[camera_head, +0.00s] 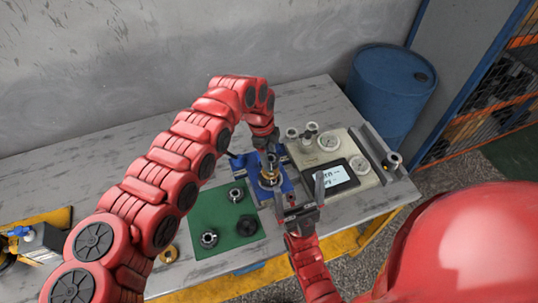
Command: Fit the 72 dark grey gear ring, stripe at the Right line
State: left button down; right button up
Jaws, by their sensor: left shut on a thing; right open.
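A blue fixture (287,186) stands on the table with a brass-coloured motor part (269,182) in its middle. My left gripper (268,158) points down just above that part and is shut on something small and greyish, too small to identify. My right gripper (299,194) is open and empty in front of the fixture, its fingers pointing up and away. Gear rings lie on the green mat: a grey one (236,194) at the back, a dark one with a light centre (209,238) at front left, and a nearly black one (246,226). No numbers, stripe or Right line are readable.
A beige panel (310,157) with round gauges and a screen (335,179) stands right of the fixture. A grey rail (374,150) lies beyond it. A brass ring (169,253) lies near the front edge. The table's left back (70,170) is clear.

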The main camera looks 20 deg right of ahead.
pick_arm(q)
jog(key=shift+f+b, duration=0.65)
jog(key=shift+b, duration=0.5)
dwell(1.1)
jog(key=shift+f, duration=0.1)
jog(key=shift+f+b, duration=0.65)
jog(key=shift+b, duration=0.15)
jog(key=shift+f+b, duration=0.45)
jog(key=shift+b, duration=0.2)
dwell(0.4)
grip_release()
dwell(0.3)
jog(key=shift+r, duration=0.1)
